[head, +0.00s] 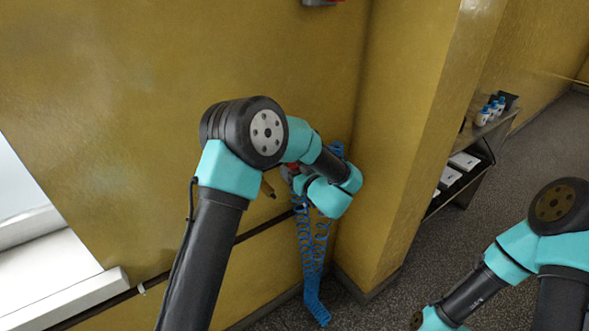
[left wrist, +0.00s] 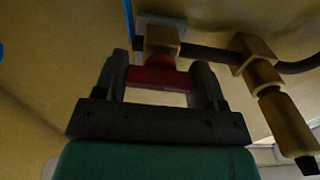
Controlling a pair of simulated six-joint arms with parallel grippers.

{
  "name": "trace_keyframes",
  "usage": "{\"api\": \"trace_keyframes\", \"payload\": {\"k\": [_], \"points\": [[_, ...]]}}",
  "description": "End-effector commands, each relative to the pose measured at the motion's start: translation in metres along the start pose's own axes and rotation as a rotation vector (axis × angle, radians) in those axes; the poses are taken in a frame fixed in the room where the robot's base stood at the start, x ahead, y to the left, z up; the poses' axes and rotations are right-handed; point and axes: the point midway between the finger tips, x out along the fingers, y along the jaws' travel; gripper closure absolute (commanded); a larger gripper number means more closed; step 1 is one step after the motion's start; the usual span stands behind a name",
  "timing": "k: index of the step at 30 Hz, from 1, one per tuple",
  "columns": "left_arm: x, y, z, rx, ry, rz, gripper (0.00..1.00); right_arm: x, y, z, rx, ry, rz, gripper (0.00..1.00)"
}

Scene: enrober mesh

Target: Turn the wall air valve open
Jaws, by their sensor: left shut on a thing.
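The valve's red handle (left wrist: 150,78) lies between the two dark fingers of my left gripper (left wrist: 163,72), which is shut on it. Behind the handle is the brass valve body (left wrist: 163,40), fixed to the yellow wall. In the head view my left arm reaches to the wall, and its links hide most of the gripper and valve. I cannot tell exactly how far the handle is turned. Only links of my right arm show at the lower right; its gripper is out of view.
A dark pipe leads to a brass fitting (left wrist: 258,70) with a hanging nozzle (left wrist: 287,122). A blue coiled hose (head: 310,250) hangs below the valve near the wall corner. A shelf with bottles (head: 484,116) stands at the right. The floor (head: 410,285) between is clear.

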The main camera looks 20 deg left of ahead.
Motion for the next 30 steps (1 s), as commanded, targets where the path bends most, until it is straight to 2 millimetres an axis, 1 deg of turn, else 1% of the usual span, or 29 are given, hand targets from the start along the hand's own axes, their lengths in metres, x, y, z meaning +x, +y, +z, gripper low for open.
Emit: {"api": "trace_keyframes", "payload": {"k": [8,9,16,17,25,30], "points": [[-0.001,0.000,0.000,0.003,-0.001,0.000,0.60,0.000,0.000,0.000,0.000,0.000,0.000,0.57],[0.000,0.000,0.000,0.003,-0.001,0.000,0.34,0.000,0.000,0.000,0.000,0.000,0.000,0.57],[0.000,0.000,0.000,0.001,0.000,0.000,0.12,0.000,0.000,0.000,0.000,0.000,0.000,0.57],[0.000,0.000,0.000,0.001,0.000,0.000,0.11,0.000,0.000,0.000,0.000,0.000,0.000,0.57],[-0.001,0.000,0.000,0.001,0.000,0.000,0.11,0.000,0.000,0.000,0.000,0.000,0.000,0.57],[-0.012,0.001,0.000,0.001,0.000,0.003,0.11,0.000,0.000,0.000,0.000,0.000,0.000,0.57]]}}
